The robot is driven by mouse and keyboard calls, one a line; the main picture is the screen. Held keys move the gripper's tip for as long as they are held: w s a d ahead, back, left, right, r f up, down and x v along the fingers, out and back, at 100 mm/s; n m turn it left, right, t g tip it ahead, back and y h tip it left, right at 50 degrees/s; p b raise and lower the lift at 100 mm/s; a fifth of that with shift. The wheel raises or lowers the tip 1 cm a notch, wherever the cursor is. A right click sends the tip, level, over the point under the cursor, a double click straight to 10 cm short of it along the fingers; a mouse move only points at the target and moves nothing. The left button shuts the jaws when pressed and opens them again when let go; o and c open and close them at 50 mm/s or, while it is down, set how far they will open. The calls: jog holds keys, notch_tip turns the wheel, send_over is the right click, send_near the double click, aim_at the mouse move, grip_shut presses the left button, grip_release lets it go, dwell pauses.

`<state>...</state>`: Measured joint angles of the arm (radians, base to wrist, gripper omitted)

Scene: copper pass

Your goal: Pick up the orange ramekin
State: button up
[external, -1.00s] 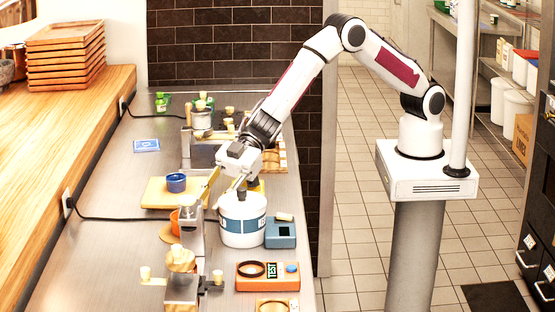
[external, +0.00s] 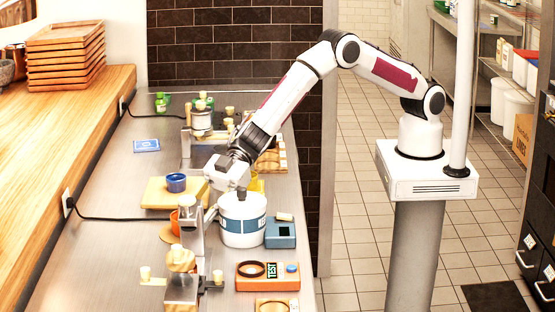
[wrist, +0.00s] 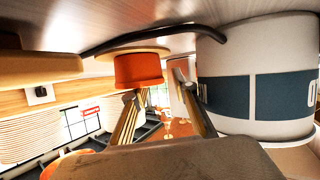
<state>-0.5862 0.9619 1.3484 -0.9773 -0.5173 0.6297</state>
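The orange ramekin (external: 174,226) sits on a round wooden board (external: 167,236) on the steel counter, partly hidden by a metal fixture in the external view. The wrist view appears upside down, with the counter at the top; the ramekin (wrist: 138,72) shows there whole near the fingertips. My gripper (wrist: 156,84) is open, with a gap between its two fingers and nothing held. The ramekin is ahead of the fingers, nearer the left one in the wrist view. In the external view, my gripper is low beside the white tub, its fingertips largely hidden.
A white tub with a blue band (external: 243,226) stands close to my gripper; it also fills the right of the wrist view (wrist: 262,40). A metal fixture (external: 190,250) stands in front of the ramekin. A blue ramekin (external: 176,183) rests on a cutting board (external: 155,194) behind.

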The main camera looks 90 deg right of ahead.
grip_shut()
jog(key=shift+r, duration=0.1)
dwell(0.3)
notch_tip(320, 180, up, 10)
dwell(0.7)
dwell(0.5)
